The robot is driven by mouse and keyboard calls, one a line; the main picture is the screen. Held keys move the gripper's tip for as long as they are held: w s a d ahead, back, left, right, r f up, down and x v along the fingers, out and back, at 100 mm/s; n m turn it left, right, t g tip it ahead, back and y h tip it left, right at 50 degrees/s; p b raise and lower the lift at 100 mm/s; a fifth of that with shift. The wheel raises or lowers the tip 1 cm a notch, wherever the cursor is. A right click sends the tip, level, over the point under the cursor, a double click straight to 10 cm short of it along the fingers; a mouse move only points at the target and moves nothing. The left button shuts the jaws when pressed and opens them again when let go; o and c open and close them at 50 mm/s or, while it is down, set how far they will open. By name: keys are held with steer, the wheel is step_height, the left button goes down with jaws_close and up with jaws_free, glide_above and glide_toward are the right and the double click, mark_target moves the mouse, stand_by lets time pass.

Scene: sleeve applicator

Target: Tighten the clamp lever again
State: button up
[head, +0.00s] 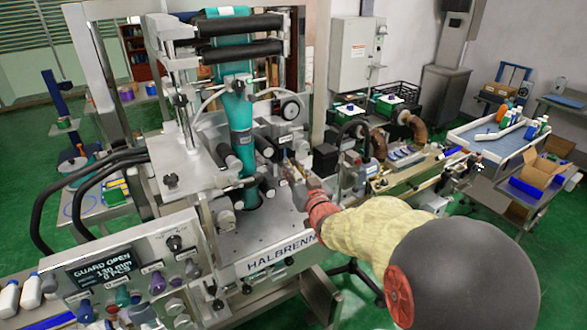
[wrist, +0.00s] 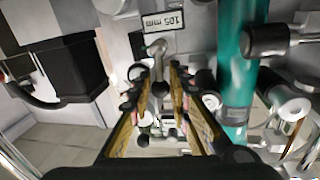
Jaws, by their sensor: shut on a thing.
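The clamp lever (wrist: 159,50) shows in the wrist view as a grey metal arm with a dark round knob (wrist: 161,89). My gripper (wrist: 162,78) has its two yellow-lined fingers on either side of the knob, shut on the lever. How firmly the clamp is seated cannot be told. In the head view my gripper (head: 289,168) reaches in from the right beside the teal film tube (head: 239,125); the lever is too small and hidden there to make out.
The teal tube (wrist: 240,60) and black-and-white rollers (wrist: 288,106) stand close right of my fingers. A plate marked 105 mm (wrist: 163,20) is above the lever. A dark box (wrist: 65,60) is at left. The control panel (head: 125,270) reads GUARD OPEN, 130 mm.

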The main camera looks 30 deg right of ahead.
jaws_close()
steer(key=shift+d+m, duration=0.1)
steer(key=shift+m, duration=0.3)
steer(key=shift+d+f+m+g+y+p, duration=0.4)
steer(key=shift+d+m+p, duration=0.2)
steer(key=shift+m+p, duration=1.3)
steer(key=shift+d+f+m+g+y+p, duration=0.2)
steer(key=shift+d+f+m+y+p, duration=0.25)
steer(key=shift+m+p, duration=1.5)
steer(key=shift+d+f+m+g+y+p, duration=0.4)
steer(key=shift+d+m+p, duration=0.3)
steer(key=shift+m+p, duration=1.2)
steer(key=shift+f+m, duration=0.1)
steer(key=shift+m, duration=0.15)
steer(key=o, duration=0.5)
jaws_free()
steer(key=shift+w, duration=0.1)
